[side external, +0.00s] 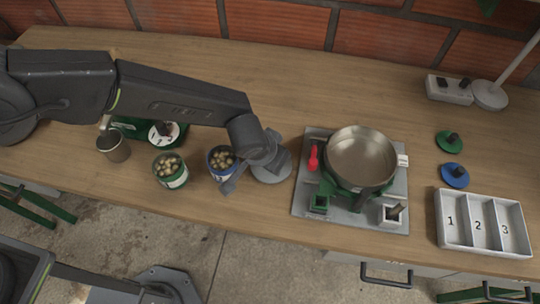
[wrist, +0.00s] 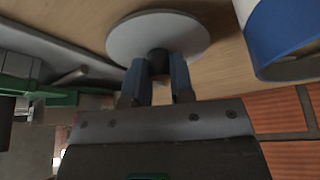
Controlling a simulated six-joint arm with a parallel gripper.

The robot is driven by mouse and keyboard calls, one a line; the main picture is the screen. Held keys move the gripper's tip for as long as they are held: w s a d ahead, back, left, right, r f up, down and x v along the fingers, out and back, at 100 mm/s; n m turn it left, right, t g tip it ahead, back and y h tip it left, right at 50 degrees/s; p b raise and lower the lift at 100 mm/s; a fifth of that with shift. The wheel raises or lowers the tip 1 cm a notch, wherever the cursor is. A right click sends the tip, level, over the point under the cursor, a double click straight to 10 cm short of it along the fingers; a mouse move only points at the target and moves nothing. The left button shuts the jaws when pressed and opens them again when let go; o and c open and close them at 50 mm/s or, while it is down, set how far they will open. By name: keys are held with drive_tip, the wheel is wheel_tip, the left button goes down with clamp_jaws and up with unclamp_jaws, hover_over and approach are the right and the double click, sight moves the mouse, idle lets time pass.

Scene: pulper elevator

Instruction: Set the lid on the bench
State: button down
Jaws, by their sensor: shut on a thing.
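A round grey lid (side external: 270,168) with a dark knob is at my gripper (side external: 262,160), low over the bench (side external: 300,90) between the blue tin and the machine. In the wrist view my gripper (wrist: 160,70) has its two blue-grey fingers closed on the knob (wrist: 158,62) of the grey lid (wrist: 158,32). The lid's disc lies flat or nearly so, close to the wood. I cannot tell whether it touches the bench. Part of the lid is hidden behind my gripper in the side view.
A blue tin (side external: 214,172) of pale beans stands just left of the lid, and a green tin (side external: 169,171) further left. The machine (side external: 362,157) with its metal pan is to the right. Green (side external: 449,142) and blue (side external: 454,175) lids and a numbered tray (side external: 442,228) lie beyond.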

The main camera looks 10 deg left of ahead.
drive_tip(key=shift+f, duration=0.1)
drive_tip(key=c, duration=1)
unclamp_jaws()
drive_tip(key=v, duration=1.2)
drive_tip(key=shift+s, duration=0.1)
